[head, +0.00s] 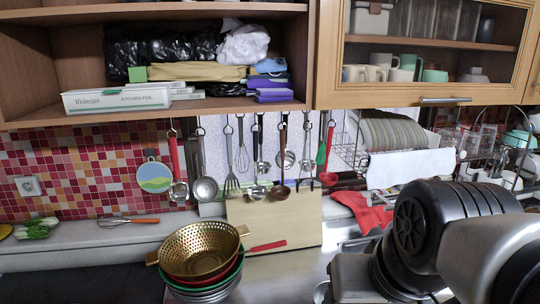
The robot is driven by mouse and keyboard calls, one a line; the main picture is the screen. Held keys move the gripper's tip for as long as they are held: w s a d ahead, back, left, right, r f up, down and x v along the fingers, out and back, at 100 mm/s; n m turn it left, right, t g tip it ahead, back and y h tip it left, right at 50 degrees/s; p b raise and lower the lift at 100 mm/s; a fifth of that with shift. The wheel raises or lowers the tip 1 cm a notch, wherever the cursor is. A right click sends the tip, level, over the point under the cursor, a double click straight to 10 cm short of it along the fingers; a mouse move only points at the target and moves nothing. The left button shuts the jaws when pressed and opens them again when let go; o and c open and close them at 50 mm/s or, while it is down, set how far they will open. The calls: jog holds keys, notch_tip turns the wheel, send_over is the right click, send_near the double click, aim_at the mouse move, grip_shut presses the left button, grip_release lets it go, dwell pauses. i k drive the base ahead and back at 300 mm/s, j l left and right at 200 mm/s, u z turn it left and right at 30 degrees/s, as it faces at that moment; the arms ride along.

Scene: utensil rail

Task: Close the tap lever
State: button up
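I cannot make out the tap or its lever in the head view. My dark and silver arm covers the lower right and hides much of the steel sink area behind it. A bare part of the steel worktop (290,268) shows left of my arm. My gripper cannot be seen in this view, so its place relative to the tap cannot be told.
Utensils hang from a rail, including a whisk (242,150). A gold colander (200,250) sits on stacked bowls at front left. A cutting board (275,222) leans behind. Red gloves (365,212) and a dish rack (505,165) are at right. Cabinets hang above.

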aim_at(390, 207)
jog(key=k+l, duration=0.1)
jog(key=l, duration=0.5)
jog(key=k+l+z, duration=0.1)
jog(key=l, duration=0.5)
jog(key=i+l, duration=0.1)
jog(key=l, duration=0.2)
jog(key=i+l, duration=0.1)
jog(key=l, duration=0.2)
jog(key=i+l, duration=0.1)
jog(key=l, duration=0.15)
